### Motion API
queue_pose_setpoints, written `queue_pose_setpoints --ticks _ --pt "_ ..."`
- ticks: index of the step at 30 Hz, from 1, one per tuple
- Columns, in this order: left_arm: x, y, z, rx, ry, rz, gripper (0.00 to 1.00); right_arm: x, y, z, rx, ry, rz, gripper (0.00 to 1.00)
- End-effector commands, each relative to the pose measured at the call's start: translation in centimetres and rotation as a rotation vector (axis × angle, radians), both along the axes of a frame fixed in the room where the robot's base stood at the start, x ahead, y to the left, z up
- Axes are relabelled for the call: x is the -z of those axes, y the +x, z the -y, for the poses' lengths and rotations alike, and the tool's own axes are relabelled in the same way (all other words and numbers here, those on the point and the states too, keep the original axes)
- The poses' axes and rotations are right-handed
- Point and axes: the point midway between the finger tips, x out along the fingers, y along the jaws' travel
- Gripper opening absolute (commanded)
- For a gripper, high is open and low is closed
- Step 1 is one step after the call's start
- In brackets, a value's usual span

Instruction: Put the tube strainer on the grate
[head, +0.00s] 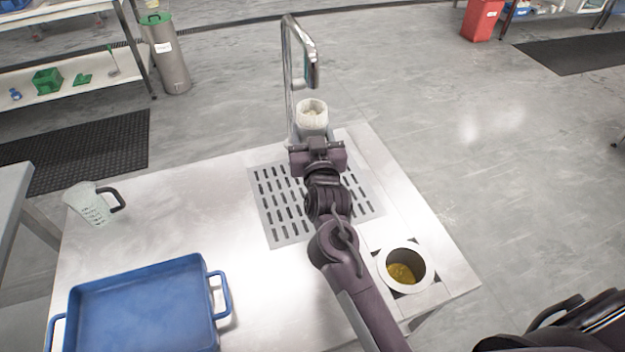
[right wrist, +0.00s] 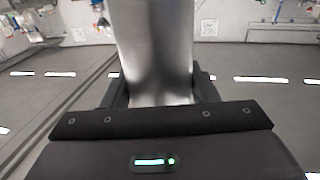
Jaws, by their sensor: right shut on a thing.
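The tube strainer (head: 312,117), a pale cylinder with an open round top, is upright at the far end of my right arm. My right gripper (head: 316,143) is shut on it, beyond the middle of the grate. The slotted metal grate (head: 283,235) is set in the tabletop, partly hidden under my right arm. I cannot tell whether the strainer's bottom touches anything. My left gripper is not in view.
A tall chrome tap (head: 288,75) rises just behind the strainer. A jug with a black handle (head: 90,208) and a blue tray (head: 145,305) are on the left of the table. A round opening with brown-yellow contents (head: 405,270) lies at right. The table's upper left is clear.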

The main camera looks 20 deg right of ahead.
Motion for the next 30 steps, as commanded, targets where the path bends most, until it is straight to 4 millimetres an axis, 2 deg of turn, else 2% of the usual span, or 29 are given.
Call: queue_pose_setpoints --ticks 3,10,17,28,29,30 --pt "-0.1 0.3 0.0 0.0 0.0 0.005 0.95 2.4 0.0 0.1 0.0 -0.003 -0.002 0.18" --pt "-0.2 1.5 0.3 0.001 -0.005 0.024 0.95 4.4 -0.1 0.1 0.001 0.0 0.002 0.18" --pt "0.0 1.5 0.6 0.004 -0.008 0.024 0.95 7.4 -0.1 0.1 0.0 -0.001 0.0 0.18" --pt "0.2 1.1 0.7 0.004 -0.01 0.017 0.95 8.0 -0.1 0.1 0.0 0.0 0.003 0.18" --pt "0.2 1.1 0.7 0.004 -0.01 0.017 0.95 8.2 -0.1 0.1 0.001 0.0 0.0 0.55" --pt "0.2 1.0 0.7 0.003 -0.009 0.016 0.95 8.1 -0.1 0.1 0.001 0.0 0.0 0.6"
